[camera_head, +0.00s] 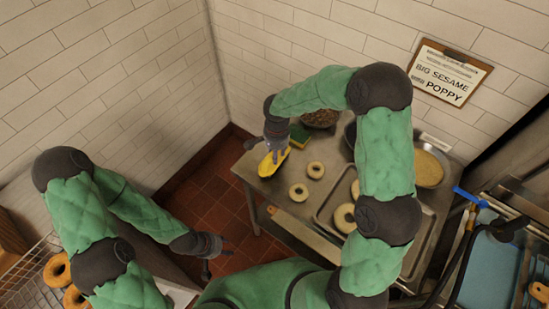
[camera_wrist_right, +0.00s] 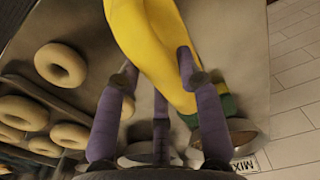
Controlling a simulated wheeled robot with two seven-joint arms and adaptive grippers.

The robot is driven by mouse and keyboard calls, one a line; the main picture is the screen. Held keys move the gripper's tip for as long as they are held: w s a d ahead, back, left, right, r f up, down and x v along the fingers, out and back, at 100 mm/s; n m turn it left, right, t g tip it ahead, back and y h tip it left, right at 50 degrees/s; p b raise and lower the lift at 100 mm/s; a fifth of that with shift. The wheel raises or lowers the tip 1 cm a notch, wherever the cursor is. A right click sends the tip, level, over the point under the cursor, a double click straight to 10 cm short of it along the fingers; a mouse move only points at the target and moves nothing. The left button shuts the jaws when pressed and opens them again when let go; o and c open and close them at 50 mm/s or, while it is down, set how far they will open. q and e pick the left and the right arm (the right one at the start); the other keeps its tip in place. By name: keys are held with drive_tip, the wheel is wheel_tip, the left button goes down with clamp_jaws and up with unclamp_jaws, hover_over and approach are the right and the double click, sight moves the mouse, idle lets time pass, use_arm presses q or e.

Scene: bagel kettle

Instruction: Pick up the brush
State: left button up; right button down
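A long, smooth yellow object (camera_head: 270,165) lies at the left end of the metal table. It may be the brush, but I see no bristles. It also fills the upper middle of the right wrist view (camera_wrist_right: 152,45). My right gripper (camera_head: 276,150) is right over it, pointing down. In the wrist view its purple fingers (camera_wrist_right: 157,68) are spread, with the yellow surface between and beyond them. I cannot tell whether they touch it. My left gripper (camera_head: 217,256) is open and empty, low over the red floor, away from the table.
A green and yellow sponge (camera_head: 299,136) and a bowl of dark seeds (camera_head: 320,117) stand behind the yellow object. Bagels (camera_head: 299,192) lie to its right, some on a metal tray (camera_head: 325,205). Tiled walls close off the back. A blue-handled tool (camera_head: 470,196) is far right.

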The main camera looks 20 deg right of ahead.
drive_tip(key=shift+r, duration=0.1)
drive_tip(key=shift+r, duration=0.55)
wheel_tip(320, 180, up, 2)
drive_tip(key=shift+r+p, duration=0.2)
drive_tip(key=shift+p, duration=0.1)
drive_tip(key=s+a+r, duration=0.1)
drive_tip(key=s+r, duration=0.3)
drive_tip(key=s, duration=0.3)
drive_tip(key=s+a+r+p, duration=0.1)
drive_tip(key=s+r, duration=0.4)
drive_tip(key=s, duration=0.1)
drive_tip(key=shift+s+a+r, duration=0.15)
drive_tip(key=shift+s+a, duration=0.2)
drive_tip(key=shift+s, duration=0.05)
